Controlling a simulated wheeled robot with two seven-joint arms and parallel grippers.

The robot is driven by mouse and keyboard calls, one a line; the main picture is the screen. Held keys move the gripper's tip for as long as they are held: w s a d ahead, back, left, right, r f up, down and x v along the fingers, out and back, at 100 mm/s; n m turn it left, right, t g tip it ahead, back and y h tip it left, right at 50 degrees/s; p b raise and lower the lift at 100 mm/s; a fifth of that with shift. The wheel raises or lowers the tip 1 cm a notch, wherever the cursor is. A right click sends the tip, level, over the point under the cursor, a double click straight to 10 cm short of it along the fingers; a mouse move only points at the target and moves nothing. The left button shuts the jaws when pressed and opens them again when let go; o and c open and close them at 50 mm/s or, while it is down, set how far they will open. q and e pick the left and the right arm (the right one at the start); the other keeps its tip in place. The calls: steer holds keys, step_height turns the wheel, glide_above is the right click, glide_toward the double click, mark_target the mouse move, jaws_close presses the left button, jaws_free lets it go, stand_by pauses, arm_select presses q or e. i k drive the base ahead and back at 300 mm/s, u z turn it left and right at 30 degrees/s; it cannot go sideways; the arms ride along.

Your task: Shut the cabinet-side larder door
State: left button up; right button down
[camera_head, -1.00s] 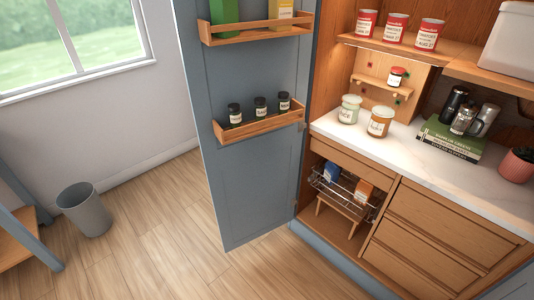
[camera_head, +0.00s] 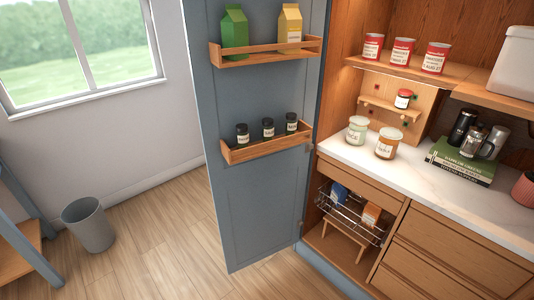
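The larder door (camera_head: 262,195) is a tall blue-grey panel standing open, hinged at the left edge of the wooden larder cabinet (camera_head: 352,95). Its inner face is turned toward me. The door's upper rack (camera_head: 265,56) holds a green carton (camera_head: 234,32) and a yellow carton (camera_head: 289,26). Its lower rack (camera_head: 265,148) holds three small dark-lidded jars (camera_head: 268,128). The door's top edge is out of view. Neither of my grippers shows in the head view.
A grey bin (camera_head: 88,225) stands on the wooden floor left of the door. A blue-legged wooden piece (camera_head: 25,245) is at the far left. Jars (camera_head: 387,143) and books (camera_head: 460,162) sit on the white counter. Floor between bin and door is clear.

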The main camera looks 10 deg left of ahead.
mark_target(258, 195)
steer(key=u, duration=1.7)
steer(key=i, duration=3.8)
steer(key=z, duration=4.05)
steer(key=i, duration=0.55)
steer(key=u, duration=0.05)
